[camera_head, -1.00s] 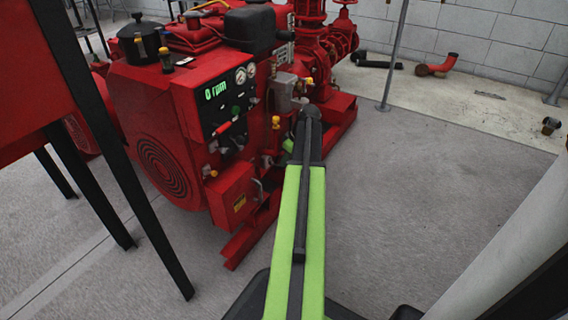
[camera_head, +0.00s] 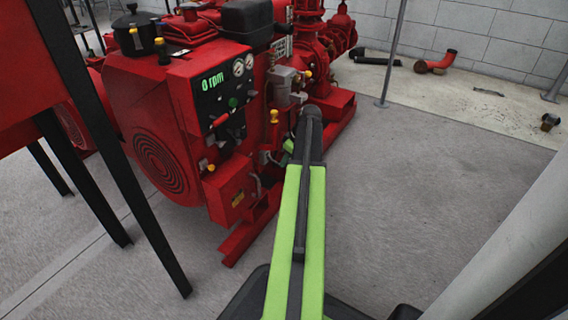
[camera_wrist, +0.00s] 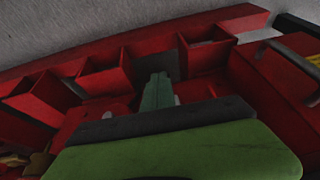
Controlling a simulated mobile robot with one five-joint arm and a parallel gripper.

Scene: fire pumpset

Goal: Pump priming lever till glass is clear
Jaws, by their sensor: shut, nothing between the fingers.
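The red pumpset engine (camera_head: 150,110) stands left of centre in the head view, its panel (camera_head: 222,95) reading 0 rpm. I cannot tell which part is the priming lever, nor make out the glass. My arm's end covers part of this side and mostly hides my gripper in the head view. In the wrist view my gripper (camera_wrist: 158,82) is shut and empty, its grey-green fingers in front of red frame pockets (camera_wrist: 103,76). I cannot tell whether it touches anything.
A red cabinet on black legs (camera_head: 90,140) stands at the near left. The engine's red base rail (camera_head: 248,238) runs along the floor. Grey floor (camera_head: 420,190) to the right is clear. A thin grey post (camera_head: 392,55) and loose pipe parts (camera_head: 437,63) lie beyond.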

